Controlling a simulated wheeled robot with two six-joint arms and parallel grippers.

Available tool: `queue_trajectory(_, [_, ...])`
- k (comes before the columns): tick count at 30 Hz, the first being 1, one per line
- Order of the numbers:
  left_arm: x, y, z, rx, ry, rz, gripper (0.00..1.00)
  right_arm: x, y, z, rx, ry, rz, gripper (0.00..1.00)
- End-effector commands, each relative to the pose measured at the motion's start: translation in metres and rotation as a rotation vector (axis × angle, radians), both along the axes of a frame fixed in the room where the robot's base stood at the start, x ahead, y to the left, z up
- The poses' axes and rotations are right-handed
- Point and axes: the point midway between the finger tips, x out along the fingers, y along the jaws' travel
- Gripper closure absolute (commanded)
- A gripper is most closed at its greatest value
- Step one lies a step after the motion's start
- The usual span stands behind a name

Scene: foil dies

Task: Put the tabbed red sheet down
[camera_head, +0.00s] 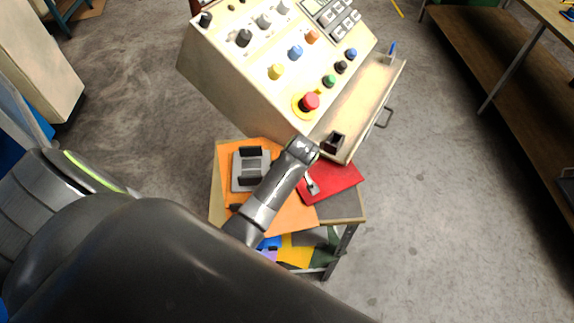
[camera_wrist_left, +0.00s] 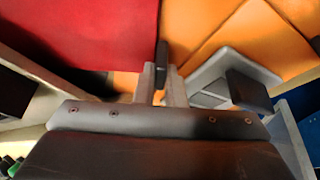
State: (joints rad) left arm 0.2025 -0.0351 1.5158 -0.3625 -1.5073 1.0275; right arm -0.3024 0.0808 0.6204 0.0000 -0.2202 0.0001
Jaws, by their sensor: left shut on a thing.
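The red sheet (camera_head: 340,181) shows at the right part of the small cart's top, beside an orange sheet (camera_head: 290,218). It fills the upper left of the left wrist view (camera_wrist_left: 80,30). My left gripper (camera_wrist_left: 160,88) is shut on a dark upright tab (camera_wrist_left: 162,58) at the red sheet's edge. In the head view my arm hides most of that gripper; a small pale part shows over the red sheet. I cannot tell whether the sheet touches what is below it. My right gripper is not in view.
A grey block with dark uprights (camera_head: 250,168) stands on the orange sheet, left of my wrist. A control console (camera_head: 230,75) with coloured knobs and a ledge (camera_head: 365,105) stands close behind the cart. Dark bare cart top (camera_head: 343,207) shows at the front right.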

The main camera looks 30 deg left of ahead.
Motion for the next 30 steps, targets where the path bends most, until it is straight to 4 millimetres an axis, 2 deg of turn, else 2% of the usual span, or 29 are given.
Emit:
queue_trajectory(1, [0.001,0.001,0.001,0.001,-0.002,0.000,1.00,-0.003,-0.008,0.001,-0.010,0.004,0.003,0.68])
queue_trajectory(4, [0.001,0.001,-0.002,0.001,-0.002,0.000,1.00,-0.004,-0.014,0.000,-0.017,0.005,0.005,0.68])
queue_trajectory(5, [0.000,0.001,-0.002,0.002,-0.001,0.000,0.88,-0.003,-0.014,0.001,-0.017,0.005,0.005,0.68])
queue_trajectory(9, [0.000,0.001,-0.002,0.002,-0.001,0.000,0.69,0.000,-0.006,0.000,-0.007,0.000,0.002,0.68])
queue_trajectory(15, [0.000,0.001,-0.002,0.002,-0.001,0.000,0.69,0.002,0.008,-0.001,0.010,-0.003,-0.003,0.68])
queue_trajectory(21, [0.000,-0.001,0.004,0.000,-0.003,0.000,0.69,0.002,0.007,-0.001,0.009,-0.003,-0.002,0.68])
queue_trajectory(26, [-0.004,-0.008,0.022,0.000,-0.005,-0.001,0.69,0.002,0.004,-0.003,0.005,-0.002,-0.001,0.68])
queue_trajectory(30, [-0.009,-0.016,0.046,-0.001,-0.007,0.000,0.69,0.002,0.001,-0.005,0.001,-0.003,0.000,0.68])
